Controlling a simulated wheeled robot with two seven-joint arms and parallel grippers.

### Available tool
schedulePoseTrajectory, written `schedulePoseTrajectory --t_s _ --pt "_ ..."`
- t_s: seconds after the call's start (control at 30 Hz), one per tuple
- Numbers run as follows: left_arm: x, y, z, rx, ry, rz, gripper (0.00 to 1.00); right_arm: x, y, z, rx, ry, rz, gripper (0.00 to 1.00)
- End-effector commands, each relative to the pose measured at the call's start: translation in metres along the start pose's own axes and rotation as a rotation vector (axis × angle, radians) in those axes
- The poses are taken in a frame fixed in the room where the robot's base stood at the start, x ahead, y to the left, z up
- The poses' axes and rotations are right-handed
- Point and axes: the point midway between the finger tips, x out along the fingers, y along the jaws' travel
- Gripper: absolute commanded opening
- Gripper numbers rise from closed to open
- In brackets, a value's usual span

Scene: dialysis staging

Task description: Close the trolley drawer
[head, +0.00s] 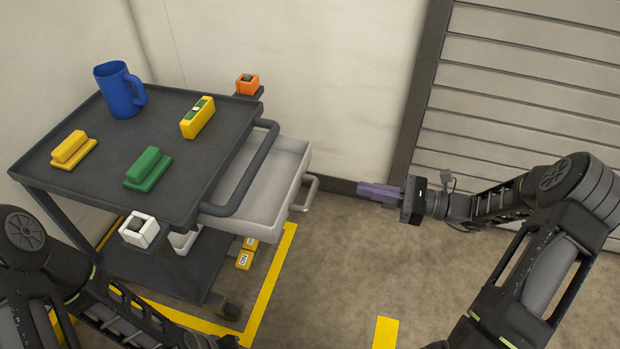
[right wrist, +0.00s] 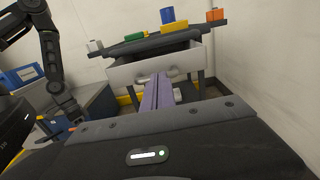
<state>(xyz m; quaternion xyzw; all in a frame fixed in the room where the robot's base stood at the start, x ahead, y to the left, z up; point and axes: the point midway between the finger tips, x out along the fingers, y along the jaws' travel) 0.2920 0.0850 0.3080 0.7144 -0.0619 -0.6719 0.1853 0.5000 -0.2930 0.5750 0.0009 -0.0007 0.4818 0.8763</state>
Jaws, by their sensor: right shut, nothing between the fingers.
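The grey trolley (head: 110,190) stands at the left in the head view. Its pale grey drawer (head: 265,190) is pulled out to the right, open and empty, with a bar handle (head: 309,194) on its front. My right gripper (head: 364,190) is shut and empty, its purple fingers pointing at the handle with a gap between them. In the right wrist view the fingers (right wrist: 157,92) point at the drawer front (right wrist: 128,75), and their tips overlap the handle in the picture. My left arm shows at the lower left of the head view; its fingers are not visible.
On the trolley top are a blue mug (head: 119,92), a yellow block (head: 69,150), a green block (head: 148,169) and a yellow level-like block (head: 197,118). An orange holder (head: 247,84) and a white holder (head: 139,230) sit at its corners.

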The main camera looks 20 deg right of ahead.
Motion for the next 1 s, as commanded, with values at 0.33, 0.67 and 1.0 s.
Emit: schedulePoseTrajectory --t_s 0.33,0.67,1.0 --pt "0.005 -0.003 -0.001 -0.002 0.002 -0.001 0.35 0.018 0.001 -0.002 -0.001 0.000 0.005 0.00" --pt "0.018 -0.011 -0.004 -0.007 0.011 -0.006 0.35 0.079 0.002 -0.004 -0.001 0.001 0.006 0.00" --pt "0.033 -0.018 -0.008 -0.011 0.022 -0.008 0.35 0.133 0.001 -0.003 -0.002 0.002 0.002 0.00"
